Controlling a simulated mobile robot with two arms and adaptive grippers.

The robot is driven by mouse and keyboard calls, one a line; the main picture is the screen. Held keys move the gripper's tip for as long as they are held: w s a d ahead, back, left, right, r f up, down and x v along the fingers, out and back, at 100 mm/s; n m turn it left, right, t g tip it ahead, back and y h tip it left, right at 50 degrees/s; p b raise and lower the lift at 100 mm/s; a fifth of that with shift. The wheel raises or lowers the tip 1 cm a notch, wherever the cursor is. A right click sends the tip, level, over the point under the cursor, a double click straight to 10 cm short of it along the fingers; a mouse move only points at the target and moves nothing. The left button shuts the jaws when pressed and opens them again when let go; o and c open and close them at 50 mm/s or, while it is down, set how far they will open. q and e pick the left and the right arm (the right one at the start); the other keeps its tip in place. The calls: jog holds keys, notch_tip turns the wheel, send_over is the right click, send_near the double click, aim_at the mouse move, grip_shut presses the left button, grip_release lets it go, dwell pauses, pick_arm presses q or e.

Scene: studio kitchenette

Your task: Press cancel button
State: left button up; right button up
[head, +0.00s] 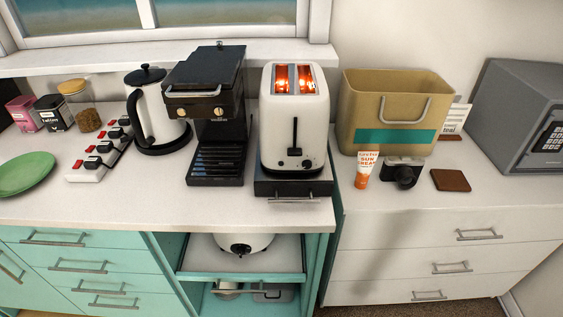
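A white toaster (272,137) stands on the counter in the middle of the head view. Both of its slots glow orange. A dark vertical slot with a lever (295,151) is on its front face. Small dark controls (306,163) sit low on the front, beside the lever. They are too small to read, so I cannot tell which one is the cancel button. Neither of my grippers is in view.
A black coffee machine (215,130) stands close to the toaster's left, with a white kettle (158,115) beyond. A power strip (92,163) with red switches lies further left. A tan bin (392,90), sunscreen tube (365,170) and camera (403,172) are to the right.

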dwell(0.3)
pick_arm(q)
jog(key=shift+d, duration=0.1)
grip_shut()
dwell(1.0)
